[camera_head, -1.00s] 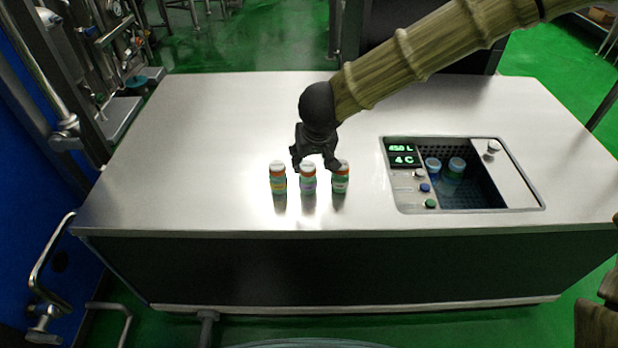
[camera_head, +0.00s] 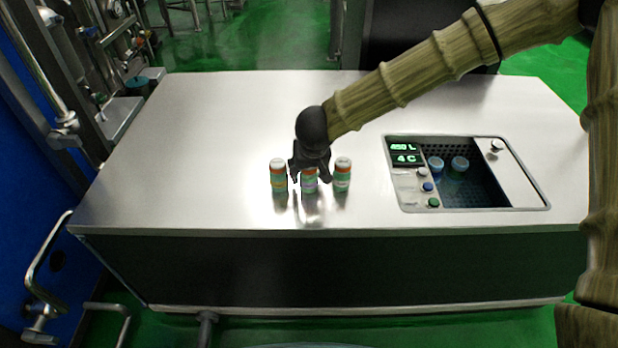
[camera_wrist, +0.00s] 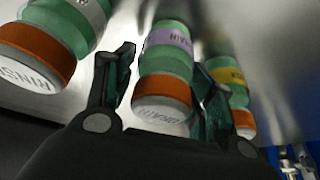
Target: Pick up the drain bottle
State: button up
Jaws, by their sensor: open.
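The drain bottle (camera_head: 310,187), green with a purple label and an orange-and-white cap, stands upright as the middle one of three bottles in a row on the steel counter. In the wrist view the drain bottle (camera_wrist: 165,60) shows its lettering between my fingers. My gripper (camera_head: 309,178) is open around its upper part, one finger on each side. In the wrist view my gripper (camera_wrist: 164,75) holds nothing firmly; I cannot tell whether the fingers touch the bottle.
A yellow-labelled bottle (camera_head: 278,178) stands close on the left and a grey-labelled bottle (camera_head: 342,177) close on the right. A sunken bath (camera_head: 480,190) with a display and two bottles lies further right in the counter (camera_head: 180,130). The counter's left part is clear.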

jog(key=c, duration=0.9)
jog(key=shift+r, duration=0.1)
